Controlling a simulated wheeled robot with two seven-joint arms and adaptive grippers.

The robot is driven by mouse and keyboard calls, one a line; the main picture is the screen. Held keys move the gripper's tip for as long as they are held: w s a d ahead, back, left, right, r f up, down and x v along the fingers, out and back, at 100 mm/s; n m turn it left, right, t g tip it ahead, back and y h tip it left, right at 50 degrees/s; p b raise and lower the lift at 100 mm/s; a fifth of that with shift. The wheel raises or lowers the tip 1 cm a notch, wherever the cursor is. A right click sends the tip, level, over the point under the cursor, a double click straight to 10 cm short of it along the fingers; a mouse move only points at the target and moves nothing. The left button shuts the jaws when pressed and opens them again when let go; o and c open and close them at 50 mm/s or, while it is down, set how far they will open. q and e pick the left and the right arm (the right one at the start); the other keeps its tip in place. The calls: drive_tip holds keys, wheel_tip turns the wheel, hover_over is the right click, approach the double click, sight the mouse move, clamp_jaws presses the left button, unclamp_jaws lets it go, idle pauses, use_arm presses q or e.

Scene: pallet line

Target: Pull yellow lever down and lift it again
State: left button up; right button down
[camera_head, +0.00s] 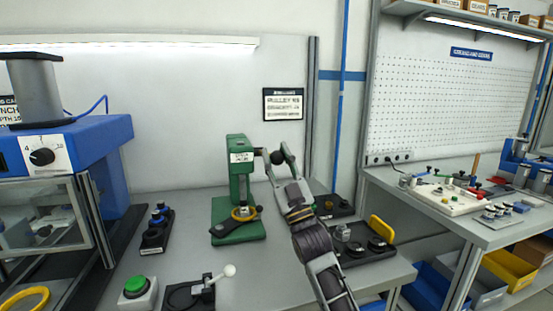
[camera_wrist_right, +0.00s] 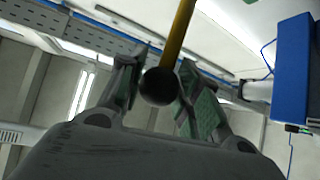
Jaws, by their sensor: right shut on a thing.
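The green press (camera_head: 238,183) stands upright on the grey bench, with a dark base ring and a yellow ring low on its front. The yellow lever (camera_wrist_right: 178,35) shows in the right wrist view as a yellow rod ending in a black ball knob (camera_wrist_right: 158,87). In the head view the knob (camera_head: 277,157) is just right of the press's top, about level with its head. My right gripper (camera_head: 281,155) is shut on the lever at its knob, with a finger on each side in the right wrist view (camera_wrist_right: 160,78). My left gripper is not in view.
A blue machine (camera_head: 85,150) with a dial stands at the left. A green button (camera_head: 136,286) and a white-knobbed lever box (camera_head: 205,288) are at the front. Black fixtures (camera_head: 370,243) sit right of my arm. A second workbench (camera_head: 480,230) is farther right.

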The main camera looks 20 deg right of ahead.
drive_tip(key=shift+w+a+f, duration=0.1)
drive_tip(key=shift+w+f, duration=0.05)
drive_tip(key=shift+f, duration=0.25)
drive_tip(key=c, duration=1.3)
unclamp_jaws()
drive_tip(key=shift+o, duration=1.6)
drive_tip(key=shift+r, duration=0.15)
drive_tip(key=v, duration=1.2)
